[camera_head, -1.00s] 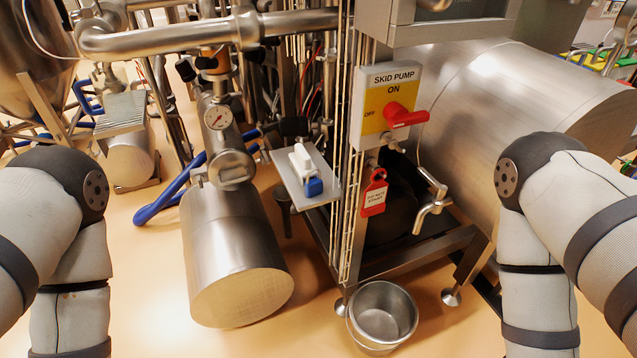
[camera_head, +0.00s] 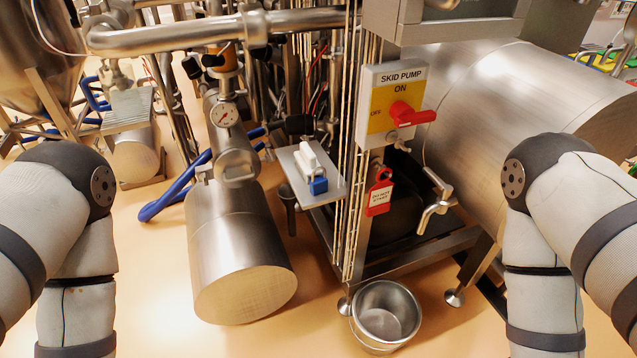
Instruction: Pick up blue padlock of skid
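The blue padlock (camera_head: 318,184) sits on a small metal shelf (camera_head: 333,194) at the side of the skid frame, near the middle of the head view. It is at the front of a white object (camera_head: 308,160) on the same shelf; I cannot tell whether they touch. My two arms come in at the left and right edges. Both grippers are out of the picture, and neither arm is near the padlock.
The skid pump switch box (camera_head: 392,105) with its red handle stands right of the shelf. A red tag (camera_head: 379,193) hangs below it. A steel tap (camera_head: 435,200) is further right. A metal bucket (camera_head: 385,315) stands on the floor. A large steel cylinder (camera_head: 232,250) lies left of the shelf.

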